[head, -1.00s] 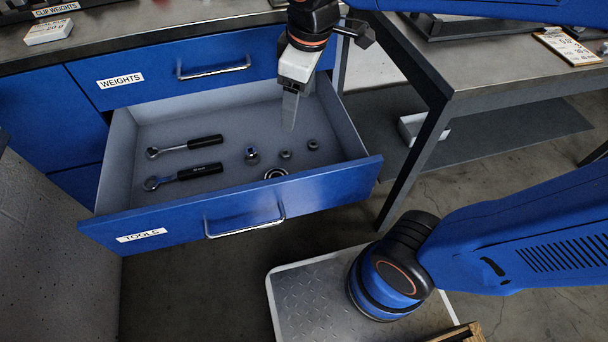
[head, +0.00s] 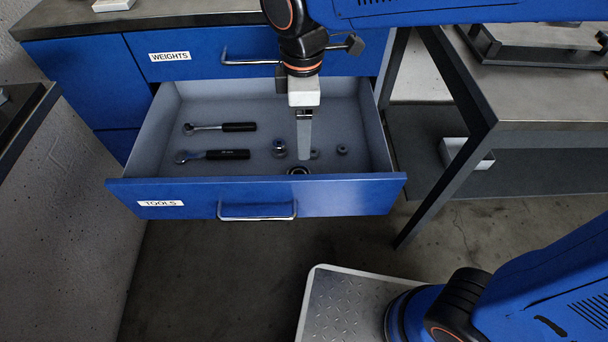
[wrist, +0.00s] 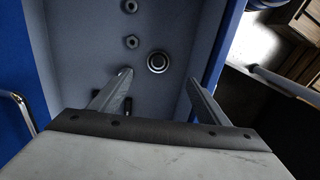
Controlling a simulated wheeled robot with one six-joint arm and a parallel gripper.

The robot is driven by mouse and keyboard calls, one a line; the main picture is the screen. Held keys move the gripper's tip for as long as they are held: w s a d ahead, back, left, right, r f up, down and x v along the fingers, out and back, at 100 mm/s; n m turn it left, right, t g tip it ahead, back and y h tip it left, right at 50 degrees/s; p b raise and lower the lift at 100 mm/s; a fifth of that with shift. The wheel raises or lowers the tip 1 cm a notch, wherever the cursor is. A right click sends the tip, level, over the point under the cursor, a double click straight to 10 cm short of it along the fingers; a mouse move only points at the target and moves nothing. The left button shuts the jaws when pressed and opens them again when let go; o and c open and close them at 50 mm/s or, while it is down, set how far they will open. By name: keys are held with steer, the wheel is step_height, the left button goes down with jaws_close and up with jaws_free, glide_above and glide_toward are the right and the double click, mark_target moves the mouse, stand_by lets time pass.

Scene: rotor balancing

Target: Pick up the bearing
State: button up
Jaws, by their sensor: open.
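The bearing (head: 297,171) is a dark-centred metal ring on the floor of the open drawer, near the drawer's front panel. In the head view its lower part is hidden by the front edge. In the wrist view the bearing (wrist: 158,62) shows whole, just beyond the fingertips and sideways between them. My gripper (head: 304,150) points down into the drawer, above and close to the bearing. In the wrist view my gripper (wrist: 160,78) is open, its fingers wide apart with nothing between them.
The blue TOOLS drawer (head: 345,195) also holds two ratchet wrenches (head: 218,127) at left and small sockets, one (head: 342,149) right of the gripper. Its walls stand around the gripper. A grey table (head: 550,95) stands at right.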

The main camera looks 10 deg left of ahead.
glide_above(299, 170)
steer(key=s+d, duration=0.1)
steer(key=s, duration=0.1)
steer(key=f, duration=0.9)
steer(key=shift+w+d+f, duration=0.15)
steer(key=shift+w+f, duration=0.1)
steer(key=shift+f, duration=0.1)
steer(key=shift+a+f, duration=0.15)
steer(key=shift+f, duration=0.75)
steer(key=shift+a+f, duration=0.2)
steer(key=shift+f, duration=0.7)
steer(key=shift+a+f, duration=0.15)
steer(key=shift+f, duration=0.75)
steer(key=c, duration=1.3)
